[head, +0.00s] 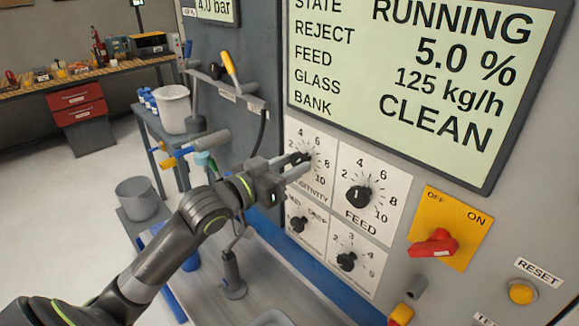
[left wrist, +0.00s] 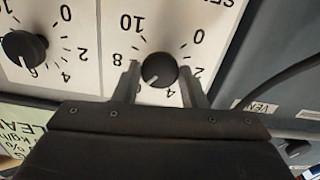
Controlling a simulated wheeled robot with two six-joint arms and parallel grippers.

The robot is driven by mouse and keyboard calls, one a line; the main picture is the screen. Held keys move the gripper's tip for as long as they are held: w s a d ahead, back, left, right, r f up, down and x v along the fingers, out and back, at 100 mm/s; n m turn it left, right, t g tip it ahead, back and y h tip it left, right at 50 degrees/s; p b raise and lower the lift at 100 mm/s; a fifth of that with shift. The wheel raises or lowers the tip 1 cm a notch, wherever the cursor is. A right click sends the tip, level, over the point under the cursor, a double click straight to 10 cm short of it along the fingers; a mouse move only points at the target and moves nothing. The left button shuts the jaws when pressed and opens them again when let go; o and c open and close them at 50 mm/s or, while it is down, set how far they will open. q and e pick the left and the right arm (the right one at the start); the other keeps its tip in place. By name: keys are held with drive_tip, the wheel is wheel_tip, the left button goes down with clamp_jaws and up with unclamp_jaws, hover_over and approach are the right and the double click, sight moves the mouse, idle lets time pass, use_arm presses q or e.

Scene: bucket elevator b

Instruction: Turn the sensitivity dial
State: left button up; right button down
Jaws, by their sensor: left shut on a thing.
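The sensitivity dial is a round black knob on a white scale plate, at the upper left of the dial panel in the head view, where my gripper partly covers it. The left wrist view shows the dial (left wrist: 160,69) upside down, with its white mark pointing down-left, near the 6. My left gripper (head: 298,164) reaches in from the left. Its two fingers stand on either side of the knob in the left wrist view, and it is shut on the dial. My right gripper is not in view.
The feed dial (head: 358,197) is just right of the sensitivity dial, with two smaller knobs (head: 298,224) (head: 346,261) below. A red switch (head: 434,244) on a yellow plate and a yellow reset button (head: 522,292) are farther right. The display (head: 420,75) is above.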

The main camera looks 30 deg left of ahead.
use_arm(q)
drive_tip(key=shift+m, duration=0.5)
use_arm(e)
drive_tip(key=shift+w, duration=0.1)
use_arm(q)
drive_tip(key=o, duration=1)
